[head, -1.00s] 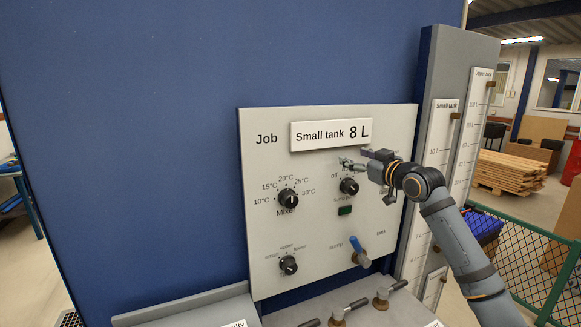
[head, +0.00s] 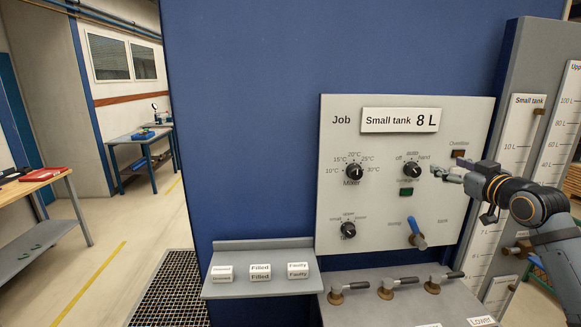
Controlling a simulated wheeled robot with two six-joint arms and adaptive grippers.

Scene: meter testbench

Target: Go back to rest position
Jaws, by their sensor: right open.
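My right gripper (head: 458,174) is open and empty. It is in front of the upper right of the white control panel (head: 380,250), a little right of the upper right black knob (head: 411,169). A gap shows between the fingertips and that knob. My right arm comes in from the right edge and covers the panel's right edge and part of the small tank gauge. My left gripper is outside the head view.
Valve handles (head: 387,290) stand below. A shelf (head: 232,290) holds labelled blocks (head: 260,273). Floor is free at left, with a workbench (head: 45,195).

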